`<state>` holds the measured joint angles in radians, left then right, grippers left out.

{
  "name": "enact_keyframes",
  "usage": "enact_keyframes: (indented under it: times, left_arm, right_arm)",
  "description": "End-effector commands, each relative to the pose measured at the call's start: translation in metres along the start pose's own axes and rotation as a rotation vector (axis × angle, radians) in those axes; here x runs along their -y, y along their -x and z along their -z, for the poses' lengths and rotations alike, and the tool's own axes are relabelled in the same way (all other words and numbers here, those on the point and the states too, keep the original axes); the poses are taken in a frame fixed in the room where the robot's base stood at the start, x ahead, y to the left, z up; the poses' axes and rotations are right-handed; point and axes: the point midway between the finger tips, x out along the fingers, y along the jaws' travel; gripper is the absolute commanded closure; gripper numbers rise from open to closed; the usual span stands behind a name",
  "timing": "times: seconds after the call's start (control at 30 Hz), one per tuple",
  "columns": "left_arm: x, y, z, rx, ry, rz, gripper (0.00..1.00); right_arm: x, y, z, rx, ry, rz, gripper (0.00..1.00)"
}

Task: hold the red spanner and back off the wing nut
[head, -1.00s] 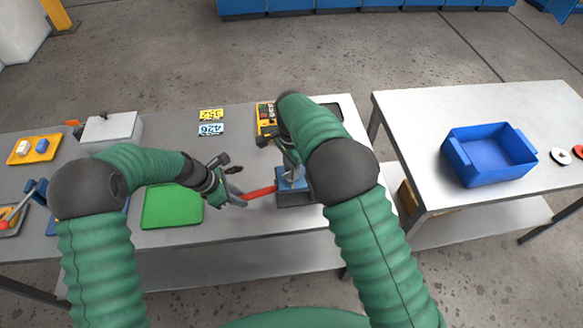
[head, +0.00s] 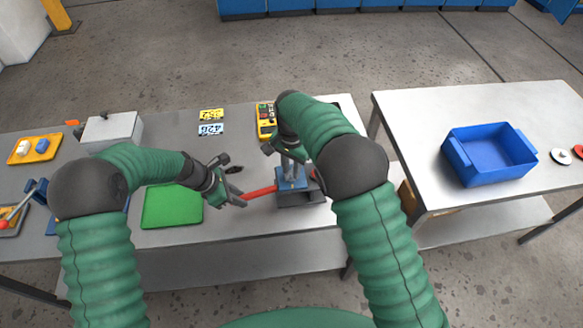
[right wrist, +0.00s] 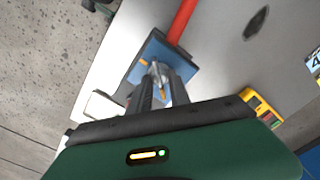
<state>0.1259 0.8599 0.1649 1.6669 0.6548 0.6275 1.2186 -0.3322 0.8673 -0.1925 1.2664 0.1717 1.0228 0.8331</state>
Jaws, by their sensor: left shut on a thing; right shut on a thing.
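The red spanner (head: 262,191) reaches from my left gripper to the blue block (head: 286,186). My left gripper (head: 240,197) is shut on its left end. My right gripper (head: 291,168) points down above the block, its jaws shut. In the right wrist view the gripper (right wrist: 163,92) is shut on the wing nut (right wrist: 156,70), a small grey part on the blue block (right wrist: 148,52), largely hidden between the fingers. The red spanner (right wrist: 182,20) runs away from the block there.
A green mat (head: 172,206) lies left of the left gripper. A yellow device (head: 266,121) and small number plates (head: 211,128) lie behind. A dark oval piece (head: 234,169) lies near the left gripper. A blue bin (head: 490,154) stands on the right table.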

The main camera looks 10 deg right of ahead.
Motion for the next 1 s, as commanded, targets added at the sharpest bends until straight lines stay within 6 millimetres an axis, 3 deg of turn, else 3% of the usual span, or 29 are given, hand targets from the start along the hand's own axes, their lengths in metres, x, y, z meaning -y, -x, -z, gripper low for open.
enact_keyframes:
  times: [0.4, 0.87, 0.9, 1.0]
  left_arm:
    - [0.0002, -0.0004, 0.0006, -0.001, 0.000, 0.001, 1.00]
    - [0.0001, -0.0003, 0.0004, 0.000, 0.000, 0.000, 1.00]
    - [0.0000, -0.0002, 0.0004, 0.000, 0.000, 0.000, 1.00]
    - [0.0000, -0.0002, 0.0003, 0.000, 0.000, 0.000, 1.00]
  right_arm:
    - [0.0014, 0.0003, 0.0007, -0.003, 0.184, 0.003, 1.00]
    - [0.0016, 0.0000, 0.0004, -0.003, 0.203, 0.003, 1.00]
    - [0.0016, 0.0000, 0.0005, -0.003, 0.202, 0.003, 0.76]
    - [0.0014, -0.0001, 0.0003, -0.002, 0.202, 0.002, 0.62]
